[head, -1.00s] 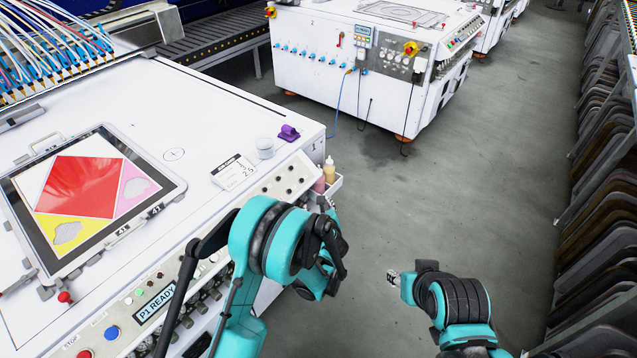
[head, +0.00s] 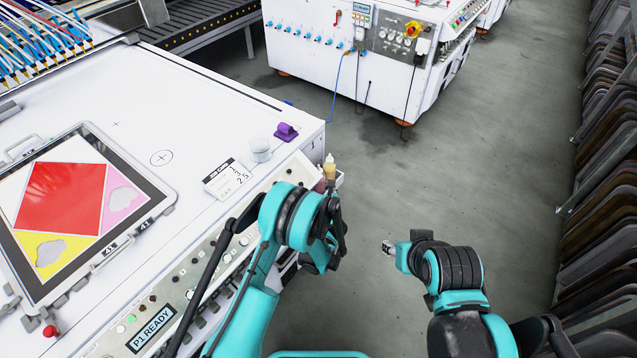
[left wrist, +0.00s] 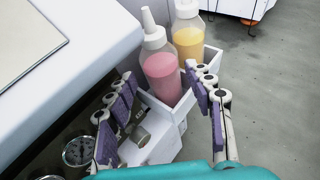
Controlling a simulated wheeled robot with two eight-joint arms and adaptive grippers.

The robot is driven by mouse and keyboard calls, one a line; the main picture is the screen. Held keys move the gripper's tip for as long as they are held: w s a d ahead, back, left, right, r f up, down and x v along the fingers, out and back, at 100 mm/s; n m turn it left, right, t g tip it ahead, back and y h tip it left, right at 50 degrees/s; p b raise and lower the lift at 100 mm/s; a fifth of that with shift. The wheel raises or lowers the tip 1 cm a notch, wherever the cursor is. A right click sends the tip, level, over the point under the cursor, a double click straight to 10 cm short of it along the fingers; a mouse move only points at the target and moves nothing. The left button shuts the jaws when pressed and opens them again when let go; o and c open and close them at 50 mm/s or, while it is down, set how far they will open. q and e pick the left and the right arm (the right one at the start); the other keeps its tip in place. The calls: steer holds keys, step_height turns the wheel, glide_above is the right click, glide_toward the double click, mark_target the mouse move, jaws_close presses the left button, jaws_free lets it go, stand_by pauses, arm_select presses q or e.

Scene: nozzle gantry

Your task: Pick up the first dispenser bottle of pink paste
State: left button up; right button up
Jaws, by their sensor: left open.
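The bottle of pink paste (left wrist: 162,75) has a white cap and nozzle and stands upright in a white side holder (left wrist: 212,60) in the left wrist view. A bottle of yellow paste (left wrist: 188,38) stands just behind it to the right; it also shows in the head view (head: 330,168). In the head view my left arm mostly hides the pink bottle. My left gripper (left wrist: 165,88) is open, with purple-padded fingers on either side of the pink bottle's line and nothing between them. My right gripper (head: 389,248) is over the floor; its jaw state is unclear.
The white machine (head: 200,110) with its control panel is on the left. A white cup (head: 260,150), a purple item (head: 286,132) and a job card (head: 228,178) lie on its top. Grey floor is clear to the right, up to a rack (head: 605,180).

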mark_target(319, 183)
arm_select(q)
steer(key=b+x, duration=0.1)
steer(key=x, duration=0.2)
steer(key=shift+w+f, duration=0.2)
steer(key=shift+f, duration=0.1)
steer(key=shift+r, duration=0.1)
arm_select(e)
steer(key=shift+f, duration=0.85)
arm_select(q)
steer(key=shift+d, duration=0.1)
steer(key=c, duration=0.6)
steer(key=shift+c, duration=0.2)
steer(key=shift+r, duration=0.25)
arm_select(e)
steer(key=shift+s+a, duration=0.15)
steer(key=shift+a, duration=0.1)
steer(key=shift+s, duration=0.1)
